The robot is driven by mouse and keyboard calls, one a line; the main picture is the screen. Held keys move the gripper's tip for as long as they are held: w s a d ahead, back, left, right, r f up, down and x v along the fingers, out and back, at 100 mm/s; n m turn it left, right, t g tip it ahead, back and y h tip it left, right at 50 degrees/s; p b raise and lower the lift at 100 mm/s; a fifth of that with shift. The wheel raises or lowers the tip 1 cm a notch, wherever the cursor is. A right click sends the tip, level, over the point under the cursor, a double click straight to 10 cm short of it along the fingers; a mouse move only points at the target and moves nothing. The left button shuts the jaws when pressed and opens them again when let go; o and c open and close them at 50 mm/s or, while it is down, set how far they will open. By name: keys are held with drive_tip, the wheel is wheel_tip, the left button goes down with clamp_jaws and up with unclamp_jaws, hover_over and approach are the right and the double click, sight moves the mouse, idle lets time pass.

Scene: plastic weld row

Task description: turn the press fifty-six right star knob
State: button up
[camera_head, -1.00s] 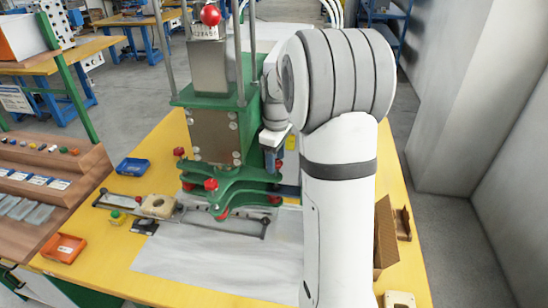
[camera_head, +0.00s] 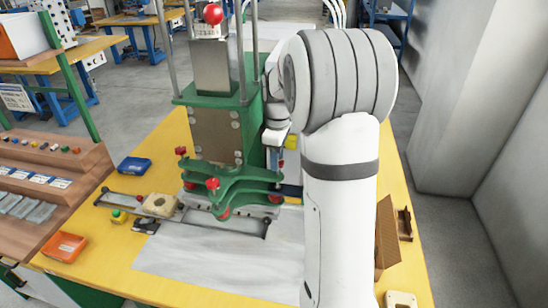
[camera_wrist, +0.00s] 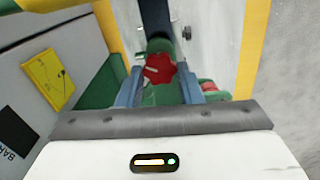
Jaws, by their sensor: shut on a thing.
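A red star knob (camera_wrist: 160,68) with a pale mark on its face sits between the blue-grey fingers of my gripper (camera_wrist: 160,84) in the wrist view. My gripper is shut on it. In the head view my gripper (camera_head: 274,160) points down at the right side of the green press (camera_head: 216,125), where it hides most or all of that knob. Other red knobs show on the press: one at the left (camera_head: 181,151) and one at the front centre (camera_head: 212,184).
A yellow table (camera_head: 180,290) carries the press, with a grey sheet (camera_head: 215,265) in front. A blue bin (camera_head: 134,165) and an orange bin (camera_head: 64,246) stand left. A brown cardboard piece (camera_head: 387,238) stands right of my arm. A grey wall closes the far right.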

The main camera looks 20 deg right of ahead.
drive_tip(key=n, duration=0.3)
drive_tip(key=shift+d+n, duration=0.15)
drive_tip(key=shift+n, duration=0.25)
drive_tip(key=shift+r+n+b, duration=0.1)
drive_tip(key=shift+n+b, duration=0.2)
drive_tip(key=shift+n, duration=1.1)
drive_tip(key=o, duration=0.8)
drive_tip(key=shift+d, duration=0.15)
drive_tip(key=shift+o, duration=0.8)
drive_tip(key=shift+r, duration=0.2)
wheel_tip(320, 180, up, 7)
drive_tip(key=shift+r+b, duration=0.15)
drive_tip(key=shift+b, duration=0.2)
